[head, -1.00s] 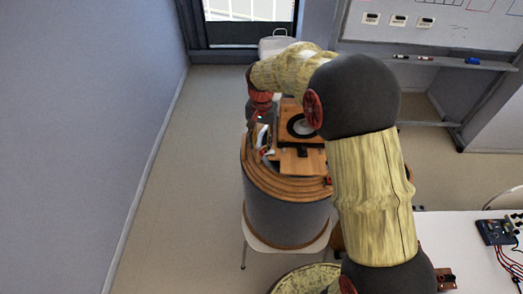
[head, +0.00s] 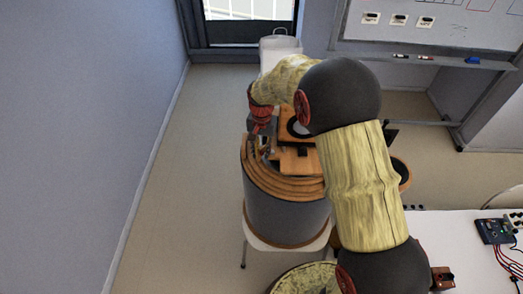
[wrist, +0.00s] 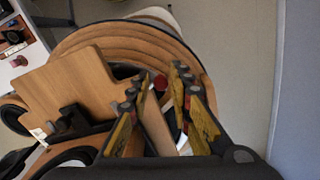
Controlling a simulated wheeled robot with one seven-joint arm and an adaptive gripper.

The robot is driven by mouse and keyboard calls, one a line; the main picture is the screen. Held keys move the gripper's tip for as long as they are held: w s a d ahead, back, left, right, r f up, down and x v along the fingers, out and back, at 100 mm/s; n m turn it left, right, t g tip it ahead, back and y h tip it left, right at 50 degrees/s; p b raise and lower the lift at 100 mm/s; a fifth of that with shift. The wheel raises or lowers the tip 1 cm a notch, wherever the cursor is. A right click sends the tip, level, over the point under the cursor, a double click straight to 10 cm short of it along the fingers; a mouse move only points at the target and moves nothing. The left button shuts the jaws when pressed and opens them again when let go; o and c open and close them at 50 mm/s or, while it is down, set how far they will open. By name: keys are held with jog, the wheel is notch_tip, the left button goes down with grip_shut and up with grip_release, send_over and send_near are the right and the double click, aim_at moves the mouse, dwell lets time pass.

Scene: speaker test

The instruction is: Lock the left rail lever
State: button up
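The round stand (head: 285,213) has a stepped wooden top and grey sides. A wooden speaker piece (head: 303,162) with a black ring lies on it, partly hidden by my arm. In the wrist view, the wooden board (wrist: 82,78) fills the left side, with a dark clamp-like part (wrist: 72,120) at its edge. My gripper (wrist: 159,84) is over the stand's top, beside the board. Its fingers are apart. A small red knob (wrist: 160,82) shows between the fingertips, possibly the lever's end; I cannot tell whether they touch it. The rest of the lever is not clear.
A white table (head: 455,245) with a wired blue device (head: 494,231) stands at the lower right. A whiteboard (head: 435,22) and a white bin (head: 279,48) are behind. The floor left of the stand is clear.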

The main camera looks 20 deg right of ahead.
grip_shut()
jog(key=shift+s+n, duration=0.1)
jog(key=shift+n, duration=0.4)
jog(key=shift+s+d+n+b, duration=0.55)
jog(key=shift+s+n, duration=0.05)
jog(key=shift+n, duration=1.55)
jog(key=shift+s+d+n+b, duration=0.5)
jog(key=shift+s+n+b, duration=0.1)
jog(key=shift+n, duration=1.6)
jog(key=shift+s+d+n+b, duration=0.5)
jog(key=shift+s+d+n, duration=0.1)
jog(key=shift+n, duration=1.55)
